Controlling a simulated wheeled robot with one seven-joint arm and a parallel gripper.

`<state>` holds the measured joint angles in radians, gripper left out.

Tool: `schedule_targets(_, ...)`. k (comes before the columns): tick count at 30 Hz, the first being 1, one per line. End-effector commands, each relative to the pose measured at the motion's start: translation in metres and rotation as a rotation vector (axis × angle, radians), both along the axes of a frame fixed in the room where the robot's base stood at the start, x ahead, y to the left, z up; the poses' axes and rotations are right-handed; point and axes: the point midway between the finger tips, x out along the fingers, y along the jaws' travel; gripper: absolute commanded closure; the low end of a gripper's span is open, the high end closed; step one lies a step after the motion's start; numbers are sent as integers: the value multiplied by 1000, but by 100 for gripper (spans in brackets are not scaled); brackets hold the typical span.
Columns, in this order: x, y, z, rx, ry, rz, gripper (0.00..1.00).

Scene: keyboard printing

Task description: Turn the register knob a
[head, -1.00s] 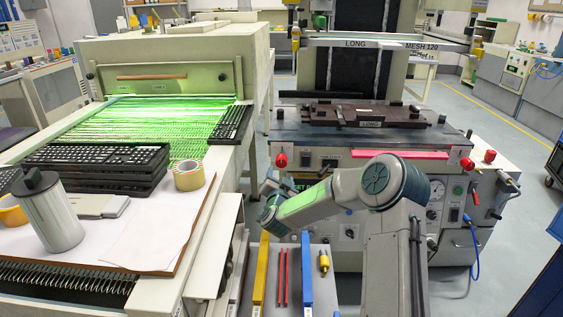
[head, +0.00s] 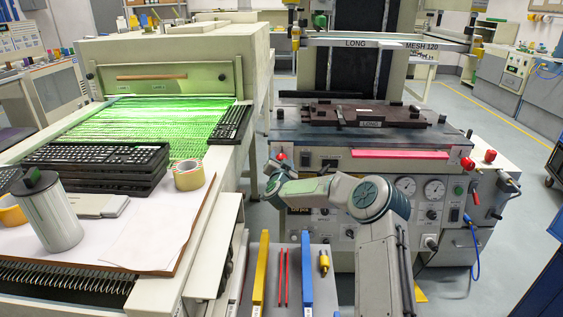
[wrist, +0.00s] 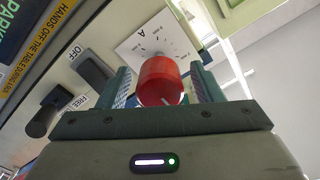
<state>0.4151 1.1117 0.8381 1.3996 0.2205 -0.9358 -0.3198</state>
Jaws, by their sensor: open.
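The register knob a is a red round knob (wrist: 162,82) in front of a white dial plate (wrist: 158,48) marked "A" in the wrist view. In the head view the red knob (head: 281,157) shows at the left end of the printing machine's front, just above my arm's end. My gripper (wrist: 160,85) is open, with one finger on each side of the knob. Small gaps seem to show between the fingers and the knob; I cannot tell whether either touches.
Dark switches (wrist: 92,70) labelled OFF and FREE sit left of the knob in the wrist view. A second red knob (head: 467,164) is at the machine's right end. The conveyor dryer (head: 170,75) stands left of my arm. A tool tray lies below it.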

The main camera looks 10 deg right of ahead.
Motion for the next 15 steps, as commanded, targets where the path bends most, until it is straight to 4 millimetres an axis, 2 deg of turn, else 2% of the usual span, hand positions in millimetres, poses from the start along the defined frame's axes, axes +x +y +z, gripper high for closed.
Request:
schedule_targets(5,0,0,0,0,0,0,40)
schedule_targets(10,0,0,0,0,0,0,85)
schedule_targets(15,0,0,0,3,-1,0,85)
